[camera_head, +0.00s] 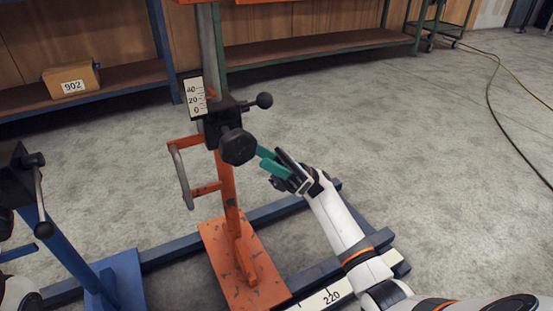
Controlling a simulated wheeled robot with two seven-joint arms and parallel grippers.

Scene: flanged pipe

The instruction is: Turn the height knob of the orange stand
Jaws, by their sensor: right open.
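The orange stand (230,205) rises from an orange base plate left of the picture's middle. Its black height knob (238,147) faces me on the black clamp block, below a small lever with a round ball end (264,101). A white height scale (196,98) marked 0, 20, 40 is beside the block. My right gripper (264,161) has teal fingers that are open and empty. Its fingertips are just right of the knob and slightly below its middle; whether they touch it I cannot tell.
A blue stand (75,250) with a black clamp and lever is at the left. Blue rails and a ruler strip (330,295) marked 220 lie around the orange base. A cardboard box (71,80) labelled 902 sits on a shelf behind. A cable (492,95) lies on open floor at right.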

